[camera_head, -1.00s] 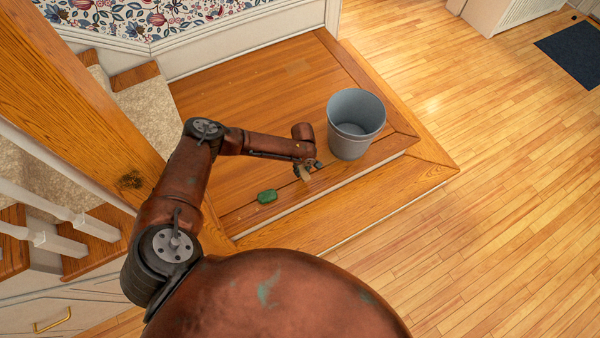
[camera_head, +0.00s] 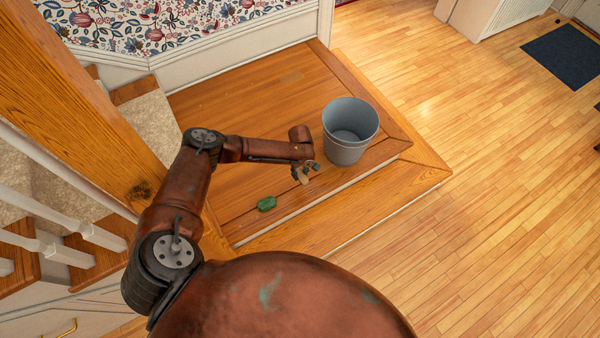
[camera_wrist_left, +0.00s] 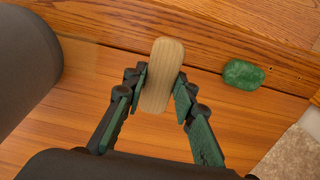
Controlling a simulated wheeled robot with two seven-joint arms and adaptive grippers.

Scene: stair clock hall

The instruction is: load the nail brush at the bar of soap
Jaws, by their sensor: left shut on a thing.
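The bar of soap (camera_head: 266,203) is a green, rounded block lying on the wooden landing, left of my left gripper in the head view. It also shows in the left wrist view (camera_wrist_left: 243,74), to the right of the gripper and apart from it. My left gripper (camera_head: 302,172) is shut on the nail brush (camera_wrist_left: 162,75), a pale wooden oblong with rounded ends. The brush sits between the two green-padded fingers (camera_wrist_left: 160,97). Its bristles are not visible. In the head view the brush is small and partly hidden by the gripper. My right gripper is not in view.
A grey bucket (camera_head: 346,150) stands just right of my left gripper on the landing (camera_head: 240,105). The landing's stepped edge drops to the open wooden floor (camera_head: 480,190). A newel post (camera_head: 80,95) and white balusters stand at the left.

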